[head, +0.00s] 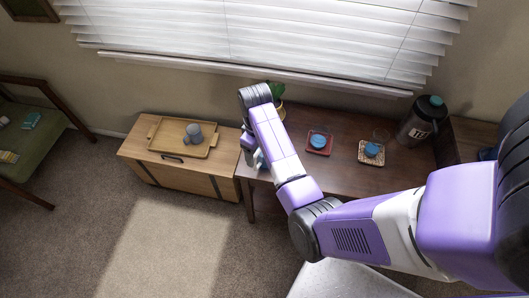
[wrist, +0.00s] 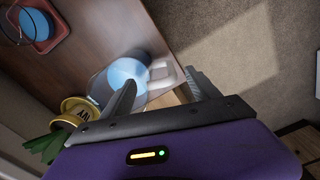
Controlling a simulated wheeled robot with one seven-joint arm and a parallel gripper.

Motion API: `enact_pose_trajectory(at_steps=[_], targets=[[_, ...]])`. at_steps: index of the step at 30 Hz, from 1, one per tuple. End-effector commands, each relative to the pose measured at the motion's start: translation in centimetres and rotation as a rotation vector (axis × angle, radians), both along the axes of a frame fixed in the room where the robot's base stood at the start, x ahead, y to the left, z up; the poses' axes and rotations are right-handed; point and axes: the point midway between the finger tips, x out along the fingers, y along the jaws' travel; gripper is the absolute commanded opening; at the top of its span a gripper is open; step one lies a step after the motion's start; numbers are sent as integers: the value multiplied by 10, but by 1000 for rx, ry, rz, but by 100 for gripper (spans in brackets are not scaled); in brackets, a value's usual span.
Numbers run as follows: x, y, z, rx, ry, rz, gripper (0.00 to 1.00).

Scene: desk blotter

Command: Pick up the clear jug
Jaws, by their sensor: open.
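The clear jug (wrist: 103,88) stands at the left end of the dark desk in the wrist view, with a light blue round area inside or on top and a pale handle (wrist: 166,82). In the head view only a small part of the jug (head: 259,160) shows beside my arm. My gripper (wrist: 161,76) is open, one finger over the jug's blue area and the other beyond the handle, so the handle appears between them. I cannot tell whether either finger touches it. In the head view my arm hides most of the gripper.
A plant in a yellow pot (wrist: 78,106) stands close to the jug. The dark desk (head: 345,178) also holds a red coaster (head: 319,150) and a woven coaster (head: 371,159) with blue items, and a dark flask (head: 421,121). A low wooden cabinet (head: 150,175) bears a tray (head: 163,143) with a grey cup (head: 194,134).

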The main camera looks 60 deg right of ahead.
Motion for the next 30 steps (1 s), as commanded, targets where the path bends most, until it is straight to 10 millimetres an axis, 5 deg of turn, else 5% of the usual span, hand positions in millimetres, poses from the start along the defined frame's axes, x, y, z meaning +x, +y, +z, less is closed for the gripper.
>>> enact_pose_trajectory(at_steps=[6, 15, 26, 30], targets=[[0, 3, -27, 1, 2, -1, 70], [0, 2, -31, -1, -1, -2, 70], [0, 2, -31, -1, -1, -1, 0], [0, 2, -31, -1, 0, -1, 0]])
